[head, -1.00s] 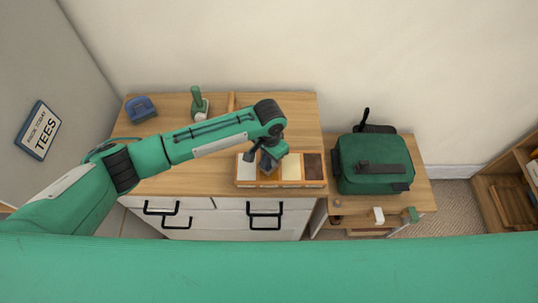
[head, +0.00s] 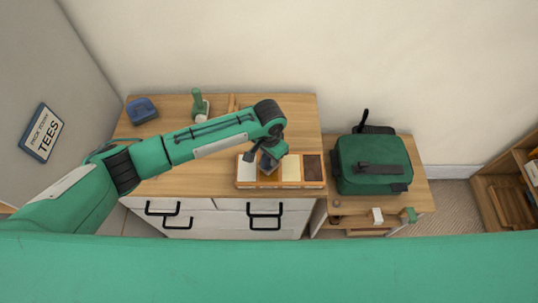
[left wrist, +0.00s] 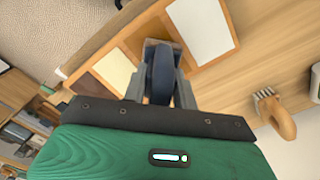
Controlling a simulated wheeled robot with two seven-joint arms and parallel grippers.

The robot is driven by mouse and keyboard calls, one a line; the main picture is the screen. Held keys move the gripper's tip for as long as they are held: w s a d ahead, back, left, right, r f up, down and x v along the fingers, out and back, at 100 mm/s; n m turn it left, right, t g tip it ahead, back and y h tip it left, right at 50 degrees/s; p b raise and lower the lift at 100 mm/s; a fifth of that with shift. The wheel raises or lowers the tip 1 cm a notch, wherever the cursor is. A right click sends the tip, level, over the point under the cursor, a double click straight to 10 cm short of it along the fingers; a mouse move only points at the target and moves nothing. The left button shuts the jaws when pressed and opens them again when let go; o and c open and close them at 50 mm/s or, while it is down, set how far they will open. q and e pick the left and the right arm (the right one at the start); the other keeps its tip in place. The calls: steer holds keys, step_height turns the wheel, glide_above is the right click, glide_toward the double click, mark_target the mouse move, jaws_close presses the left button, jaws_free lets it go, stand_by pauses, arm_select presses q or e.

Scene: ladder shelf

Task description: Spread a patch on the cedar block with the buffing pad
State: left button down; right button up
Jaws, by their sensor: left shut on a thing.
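My left gripper (head: 267,166) is shut on a dark blue pad (left wrist: 162,75), which I take for the buffing pad. It is over the second section from the left of a wooden tray (head: 282,184). In the left wrist view the pad is between the two grey fingers, with orange-brown wood around it. That wood may be the cedar block, but gripper and pad hide most of the section. I cannot tell whether the pad touches it. Beside it are a white panel (head: 247,170) and a cream panel (head: 291,168). My right gripper is not in view.
A dark brown panel (head: 312,167) fills the tray's right end. A blue object (head: 141,109) and a green-handled tool (head: 199,103) stand at the back of the dresser. A brush (left wrist: 276,112) lies near the tray. A green bag (head: 372,165) is on the right-hand table.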

arm_select(q)
steer(key=shift+r+p, duration=2.65)
steer(key=shift+r, duration=0.4)
steer(key=shift+a+f, duration=0.1)
steer(key=shift+a, duration=0.1)
steer(key=s+a+r+n+b, duration=0.2)
steer(key=a+n+b, duration=0.1)
steer(key=a, duration=0.4)
steer(key=s+a+r+n+b, duration=0.2)
steer(key=a+n+b, duration=0.1)
steer(key=a+b, duration=0.2)
steer(key=s+a+r+n+b, duration=0.2)
steer(key=a+n+b, duration=0.1)
steer(key=a, duration=0.6)
steer(key=shift+s+r+b, duration=0.2)
steer(key=shift+s+b, duration=0.2)
steer(key=shift+b, duration=0.4)
